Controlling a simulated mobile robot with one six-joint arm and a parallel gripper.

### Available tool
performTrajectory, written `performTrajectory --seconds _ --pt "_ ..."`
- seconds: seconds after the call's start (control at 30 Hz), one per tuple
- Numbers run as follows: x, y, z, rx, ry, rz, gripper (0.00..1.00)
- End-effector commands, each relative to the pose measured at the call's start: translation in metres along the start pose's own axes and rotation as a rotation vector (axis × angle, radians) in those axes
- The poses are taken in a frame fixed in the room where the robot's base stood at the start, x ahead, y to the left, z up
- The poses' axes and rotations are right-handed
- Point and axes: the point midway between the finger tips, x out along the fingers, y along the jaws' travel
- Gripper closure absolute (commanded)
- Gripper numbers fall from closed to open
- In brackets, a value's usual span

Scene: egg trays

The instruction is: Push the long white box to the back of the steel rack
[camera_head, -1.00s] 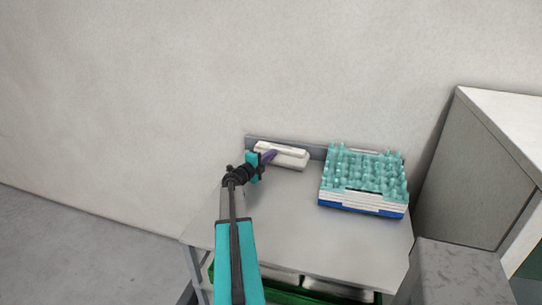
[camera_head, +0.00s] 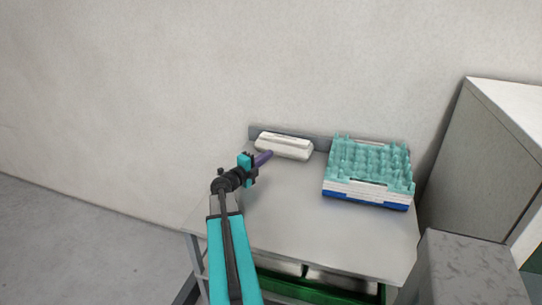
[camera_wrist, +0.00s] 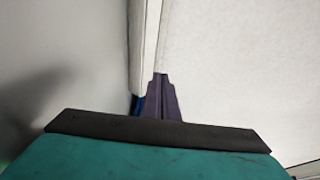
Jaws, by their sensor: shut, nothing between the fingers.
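The long white box (camera_head: 284,146) lies on the steel rack's top (camera_head: 285,205), along its raised back edge at the wall. It appears close against that edge, but I cannot tell whether it touches. My gripper (camera_head: 268,155) is shut and empty, with purple fingers pointing at the box's front left part. Whether the fingertips touch the box is unclear. In the wrist view my gripper (camera_wrist: 160,80) shows its shut fingers below a pale upright strip that I cannot identify for sure.
A stack of teal egg trays (camera_head: 369,165) with white and blue layers below stands right of the box. A grey cabinet (camera_head: 480,165) stands further right. Green crates (camera_head: 320,287) sit under the rack's top. The front middle of the top is clear.

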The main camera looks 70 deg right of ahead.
Motion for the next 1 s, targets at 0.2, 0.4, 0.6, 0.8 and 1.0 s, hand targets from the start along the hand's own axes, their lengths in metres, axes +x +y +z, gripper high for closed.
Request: performTrajectory --seconds 0.2,0.4,0.6,0.8,1.0 --pt "-0.025 0.001 0.0 0.001 -0.002 -0.001 1.0" --pt "-0.033 0.0 0.001 0.001 -0.002 0.0 1.0" --pt "-0.033 0.0 0.002 0.001 -0.002 0.0 1.0" --pt "-0.033 0.0 0.002 0.001 -0.003 0.0 1.0" --pt "-0.034 -0.002 0.002 0.0 -0.003 0.0 1.0"
